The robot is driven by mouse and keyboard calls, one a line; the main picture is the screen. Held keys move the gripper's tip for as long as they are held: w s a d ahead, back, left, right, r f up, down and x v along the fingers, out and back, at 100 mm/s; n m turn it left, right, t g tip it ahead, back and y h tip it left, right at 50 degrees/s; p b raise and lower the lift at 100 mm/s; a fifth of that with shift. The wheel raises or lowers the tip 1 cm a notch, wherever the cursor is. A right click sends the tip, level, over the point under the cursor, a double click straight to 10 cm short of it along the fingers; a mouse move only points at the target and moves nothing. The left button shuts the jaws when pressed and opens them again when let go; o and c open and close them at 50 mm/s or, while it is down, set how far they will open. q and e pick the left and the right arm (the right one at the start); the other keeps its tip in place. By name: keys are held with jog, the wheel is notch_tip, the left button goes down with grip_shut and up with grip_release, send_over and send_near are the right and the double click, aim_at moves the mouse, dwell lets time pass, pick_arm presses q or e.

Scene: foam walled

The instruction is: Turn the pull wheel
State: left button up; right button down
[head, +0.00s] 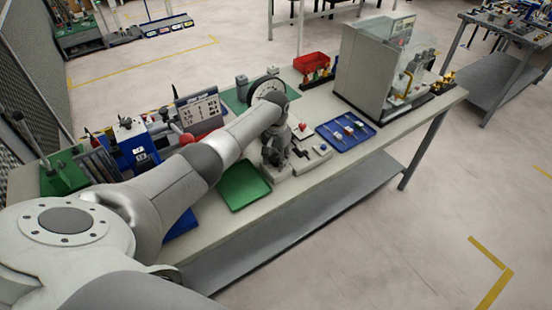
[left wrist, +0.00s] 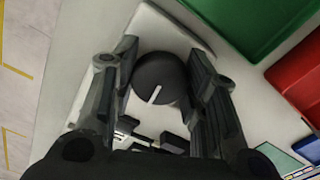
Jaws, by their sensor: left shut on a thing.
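The wheel is a dark round knob (left wrist: 160,80) with a white line on its face, in the middle of the left wrist view. It sits on a pale rounded base (left wrist: 150,25). My left gripper (left wrist: 163,72) has one finger on each side of the knob and is shut on it. In the head view my left gripper (head: 275,155) points down at the front of the bench, over the pale base, and hides the knob. My right gripper is not in view.
A green tray (head: 243,186) lies just left of my gripper on the bench. A blue tray (head: 345,131) with small parts lies to the right. A dial wheel (head: 267,88) stands behind my arm. A red bin (head: 311,62) and a grey machine housing (head: 366,70) stand farther back.

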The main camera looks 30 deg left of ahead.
aim_at(276, 158)
pick_arm(q)
jog(key=shift+m, duration=0.3)
jog(key=o, duration=1)
jog(key=shift+o, duration=0.2)
jog(key=shift+r, duration=0.1)
notch_tip(276, 158, up, 12)
dwell(0.4)
